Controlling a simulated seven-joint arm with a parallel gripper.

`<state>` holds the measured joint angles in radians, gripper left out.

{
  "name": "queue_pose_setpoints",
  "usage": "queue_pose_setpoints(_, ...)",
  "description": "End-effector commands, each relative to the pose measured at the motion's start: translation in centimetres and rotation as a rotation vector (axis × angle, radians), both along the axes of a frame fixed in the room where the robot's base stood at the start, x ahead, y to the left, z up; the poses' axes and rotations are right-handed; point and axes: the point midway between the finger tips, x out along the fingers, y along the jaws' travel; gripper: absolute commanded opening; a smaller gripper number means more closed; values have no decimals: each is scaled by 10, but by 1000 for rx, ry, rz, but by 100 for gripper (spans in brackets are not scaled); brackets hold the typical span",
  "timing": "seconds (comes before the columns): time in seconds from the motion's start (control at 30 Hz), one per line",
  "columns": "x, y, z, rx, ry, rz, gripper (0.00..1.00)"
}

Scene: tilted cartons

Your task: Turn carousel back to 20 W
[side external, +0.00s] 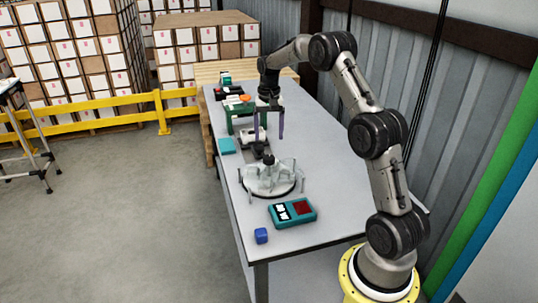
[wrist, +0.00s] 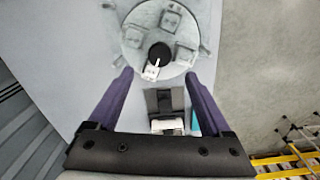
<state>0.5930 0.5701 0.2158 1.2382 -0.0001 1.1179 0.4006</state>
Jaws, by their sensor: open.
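The carousel (side external: 270,188) is a pale round disc with several upright grey-white pieces around it, standing on the table. In the wrist view the carousel (wrist: 143,22) fills the top, with several blocky pieces, a black round hub (wrist: 160,50) and a small white tab beside the hub. My gripper (side external: 268,139) has purple fingers pointing down, apart and empty, above the table behind the carousel. In the wrist view my gripper (wrist: 158,74) spans the carousel's near edge, with nothing between the fingertips that I can tell is held. No 20 W marking is readable.
A teal box (side external: 292,212) with white and dark red panels and a blue cube (side external: 261,236) lie at the table's near end. A black-and-white device (wrist: 167,110) stands behind the carousel. A teal block (side external: 227,145) lies near the left edge; a green stand (side external: 237,112) is farther back.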

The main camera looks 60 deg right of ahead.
Motion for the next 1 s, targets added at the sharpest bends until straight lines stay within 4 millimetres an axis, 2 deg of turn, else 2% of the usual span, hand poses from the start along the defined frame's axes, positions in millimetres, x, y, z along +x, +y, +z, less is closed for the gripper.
queue_pose_setpoints(0.2, -1, 1, -44, 3, 4, -1, 83)
queue_pose_setpoints(0.4, 0, 0, -73, 2, 2, -2, 83)
queue_pose_setpoints(0.6, 0, 0, -85, 0, 0, -2, 83)
queue_pose_setpoints(0.87, 0, 0, -86, -1, -1, -2, 83)
queue_pose_setpoints(0.9, 0, 0, -86, -1, -1, -2, 81)
queue_pose_setpoints(1.0, 0, 0, -86, 0, 0, -2, 63)
